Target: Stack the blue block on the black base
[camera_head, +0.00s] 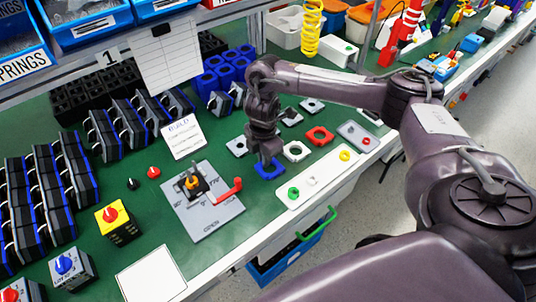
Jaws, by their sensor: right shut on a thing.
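The blue block (270,171) is a flat square piece at the tip of my right gripper (267,158). The gripper points down and is shut on the block, covering its middle. The block is low over the green table, near the white strip; whether it touches the table is unclear. A small black part (190,187), which may be the black base, sits on the grey fixture plate (208,222) to the left, with orange and yellow pieces at it. A red handle (228,191) lies at the plate's right side. My left gripper is not in view.
Grey (237,146), white (296,151) and red (320,136) square pieces lie near my right gripper. A white strip (318,181) holds small coloured knobs. A yellow switch box (117,223) stands at the left. Rows of black-and-blue modules (45,200) fill the left side.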

